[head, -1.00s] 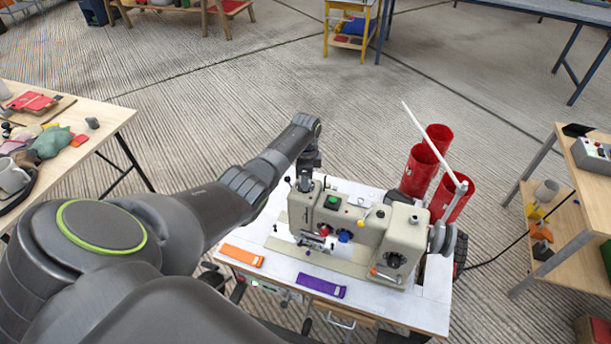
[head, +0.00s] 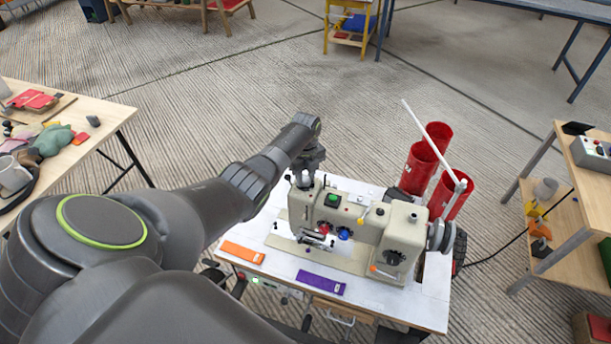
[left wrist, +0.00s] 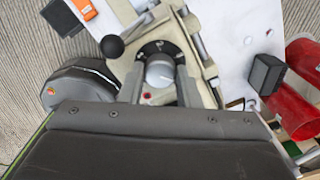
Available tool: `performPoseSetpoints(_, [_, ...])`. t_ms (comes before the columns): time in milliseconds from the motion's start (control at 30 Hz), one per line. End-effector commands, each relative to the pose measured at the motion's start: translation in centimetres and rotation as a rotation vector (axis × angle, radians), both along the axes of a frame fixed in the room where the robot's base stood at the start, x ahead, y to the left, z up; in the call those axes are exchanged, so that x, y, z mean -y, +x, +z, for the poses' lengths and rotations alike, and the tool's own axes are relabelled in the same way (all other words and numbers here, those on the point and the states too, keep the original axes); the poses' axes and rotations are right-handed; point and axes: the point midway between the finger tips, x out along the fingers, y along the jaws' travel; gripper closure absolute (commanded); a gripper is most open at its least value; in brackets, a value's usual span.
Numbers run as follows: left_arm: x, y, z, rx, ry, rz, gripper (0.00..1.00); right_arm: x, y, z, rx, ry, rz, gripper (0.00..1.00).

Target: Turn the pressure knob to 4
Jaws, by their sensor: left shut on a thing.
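The pressure knob (left wrist: 159,72) is a pale round knob on a black marked dial (left wrist: 152,48) on top of the beige sewing machine (head: 365,230). My left gripper (left wrist: 159,88) is shut on the knob, with one finger on each side of it in the left wrist view. In the head view, my left gripper (head: 305,177) is small and partly hidden by my wrist, at the left end of the machine. The dial's numbers are too small to read. My right gripper is not in view.
A black ball-ended lever (left wrist: 112,46) stands close to the knob. The white table (head: 395,302) bears an orange strip (head: 242,252) and a purple strip (head: 321,284).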

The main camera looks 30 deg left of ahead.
Motion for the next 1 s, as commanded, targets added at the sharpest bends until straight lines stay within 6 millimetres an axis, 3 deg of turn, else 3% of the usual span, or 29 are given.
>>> performPoseSetpoints(333, [0.07,0.11,0.13,0.004,-0.002,-0.148,0.93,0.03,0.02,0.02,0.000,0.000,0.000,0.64])
performPoseSetpoints(900, [0.05,0.11,0.13,0.004,-0.002,-0.176,0.93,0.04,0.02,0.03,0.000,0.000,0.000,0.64])
performPoseSetpoints(933, [0.05,0.11,0.13,0.004,-0.002,-0.175,0.66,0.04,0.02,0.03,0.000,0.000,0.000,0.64])
performPoseSetpoints(1000, [0.05,0.09,0.11,0.003,-0.001,-0.175,0.57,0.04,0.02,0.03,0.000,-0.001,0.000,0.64])
